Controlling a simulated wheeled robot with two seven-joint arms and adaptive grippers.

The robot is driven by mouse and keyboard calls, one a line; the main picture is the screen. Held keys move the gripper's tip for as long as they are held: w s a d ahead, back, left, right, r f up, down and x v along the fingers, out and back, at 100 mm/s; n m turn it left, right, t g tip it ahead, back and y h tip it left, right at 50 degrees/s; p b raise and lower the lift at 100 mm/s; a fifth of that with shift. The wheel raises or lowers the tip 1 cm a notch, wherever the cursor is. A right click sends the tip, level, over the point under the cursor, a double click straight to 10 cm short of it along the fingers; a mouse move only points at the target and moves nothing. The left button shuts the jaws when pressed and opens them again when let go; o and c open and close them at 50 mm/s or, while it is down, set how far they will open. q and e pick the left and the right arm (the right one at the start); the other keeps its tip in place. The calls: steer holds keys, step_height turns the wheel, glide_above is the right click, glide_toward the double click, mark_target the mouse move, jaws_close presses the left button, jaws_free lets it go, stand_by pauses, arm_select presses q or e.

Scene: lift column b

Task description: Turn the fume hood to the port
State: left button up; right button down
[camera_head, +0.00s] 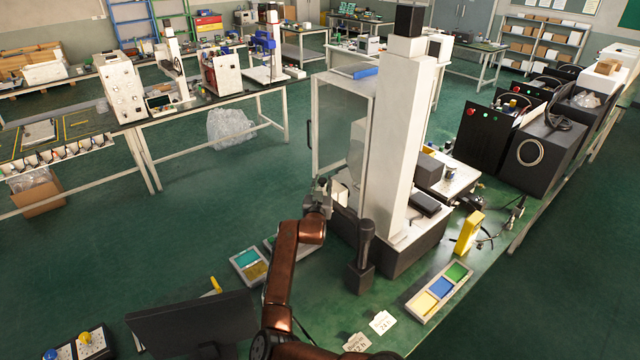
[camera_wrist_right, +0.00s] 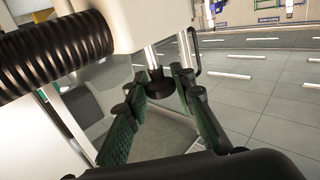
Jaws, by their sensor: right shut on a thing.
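My right gripper (camera_head: 322,196) is at the end of the copper arm, in front of the tall white column, small in the head view. In the right wrist view its green-padded fingers (camera_wrist_right: 162,98) stand on both sides of a black flared part (camera_wrist_right: 160,84) and are shut on it. This part sits at the lower end of a silver rod, under a white body (camera_wrist_right: 155,18). I cannot tell whether it belongs to the fume hood. A black ribbed hose (camera_wrist_right: 55,52) runs beside it on the left. I cannot make out the port. My left gripper is not in view.
The white column (camera_head: 398,140) and a clear-panelled enclosure (camera_head: 338,115) stand close to the right gripper. A black upright post (camera_head: 365,255) is right of the arm. A tray with coloured blocks (camera_head: 418,305) and a yellow device (camera_head: 468,233) lie at right.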

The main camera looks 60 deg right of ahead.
steer(key=shift+s+d+r, duration=0.2)
steer(key=shift+r, duration=0.25)
steer(key=c, duration=2)
jaws_free()
steer(key=o, duration=0.4)
steer(key=shift+f, duration=0.2)
steer(key=shift+w, duration=0.1)
steer(key=shift+a+f, duration=0.1)
steer(key=shift+f, duration=0.05)
steer(key=shift+s+a, duration=0.2)
steer(key=shift+a, duration=0.1)
steer(key=v, duration=1.1)
steer(key=shift+a, duration=0.1)
